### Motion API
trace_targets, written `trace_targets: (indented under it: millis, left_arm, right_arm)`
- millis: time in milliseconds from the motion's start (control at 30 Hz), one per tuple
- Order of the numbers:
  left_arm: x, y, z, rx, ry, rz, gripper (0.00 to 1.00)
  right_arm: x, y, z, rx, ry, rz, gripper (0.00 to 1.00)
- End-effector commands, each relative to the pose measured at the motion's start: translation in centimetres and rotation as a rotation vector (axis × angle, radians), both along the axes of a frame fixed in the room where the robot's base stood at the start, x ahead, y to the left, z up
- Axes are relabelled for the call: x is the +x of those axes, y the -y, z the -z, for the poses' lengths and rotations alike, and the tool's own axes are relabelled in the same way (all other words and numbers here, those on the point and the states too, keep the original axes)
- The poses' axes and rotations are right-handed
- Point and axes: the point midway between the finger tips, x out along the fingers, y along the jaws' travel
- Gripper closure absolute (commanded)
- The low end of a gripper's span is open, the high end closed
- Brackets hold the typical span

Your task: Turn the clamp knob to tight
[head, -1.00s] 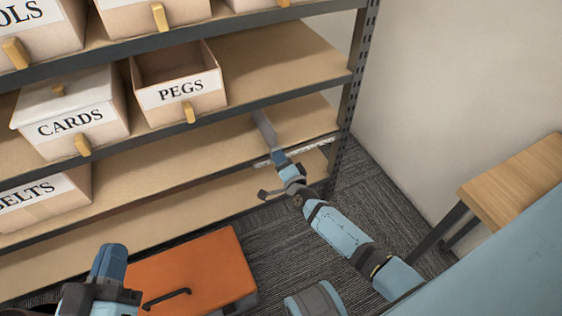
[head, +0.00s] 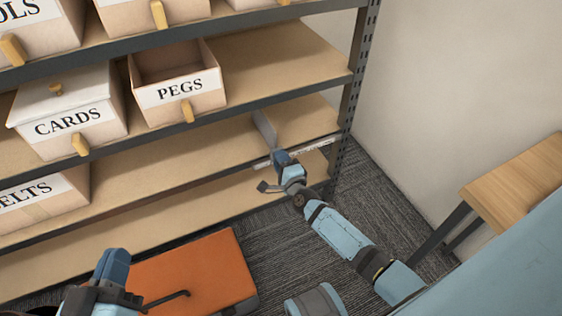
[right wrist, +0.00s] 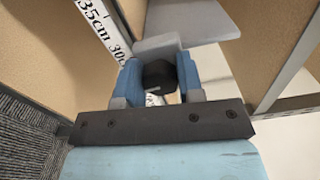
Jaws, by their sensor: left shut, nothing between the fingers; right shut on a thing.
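The clamp knob (right wrist: 158,74) is a dark, many-sided knob with a pale mark on its face, in the right wrist view. My right gripper (right wrist: 160,78) is shut on it, with one blue finger on each side. In the head view this gripper (head: 281,157) is at the front edge of a lower shelf and hides the knob. A grey clamp body (right wrist: 158,46) sits behind the knob, joined to a grey upright divider (head: 265,128) on the shelf. My left gripper (head: 117,265) is shut and empty at the lower left, away from the clamp.
A ruler strip (right wrist: 103,28) marked in centimetres runs along the shelf edge. Labelled bins, such as PEGS (head: 205,98) and CARDS (head: 112,119), stand on the shelves. An orange case (head: 213,258) lies on the carpet. A wooden table (head: 520,183) stands at right.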

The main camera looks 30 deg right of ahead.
Motion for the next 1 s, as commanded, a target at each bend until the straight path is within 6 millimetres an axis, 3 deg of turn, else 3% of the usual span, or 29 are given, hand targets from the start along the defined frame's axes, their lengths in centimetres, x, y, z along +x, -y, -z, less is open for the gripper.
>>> trace_targets:
  millis: [233, 267, 333, 367, 733, 1000]
  left_arm:
    - [-0.1, 0.0, 0.1, -0.001, -0.003, -0.001, 1.0]
    - [-0.1, 0.0, 0.1, -0.001, -0.003, -0.001, 1.0]
    - [-0.1, 0.0, 0.0, -0.001, -0.002, -0.001, 1.0]
    - [-0.1, 0.0, 0.0, -0.001, -0.002, -0.001, 1.0]
    - [0.0, 0.0, -0.5, -0.007, 0.004, -0.003, 1.0]
    - [-0.1, -0.2, -2.5, -0.034, 0.062, -0.023, 1.0]
  right_arm:
    - [-0.1, 0.0, 0.1, 0.0, -0.002, 0.0, 0.89]
    - [-0.1, 0.0, 0.1, 0.0, -0.002, 0.0, 0.58]
    - [-0.1, 0.0, 0.1, -0.001, -0.002, 0.0, 0.42]
    - [-0.1, 0.0, 0.1, -0.001, -0.002, 0.0, 0.4]
    - [-0.8, 0.0, 0.0, -0.001, -0.002, 0.0, 0.4]
    - [-6.2, -0.4, -0.2, -0.002, -0.005, -0.003, 0.4]
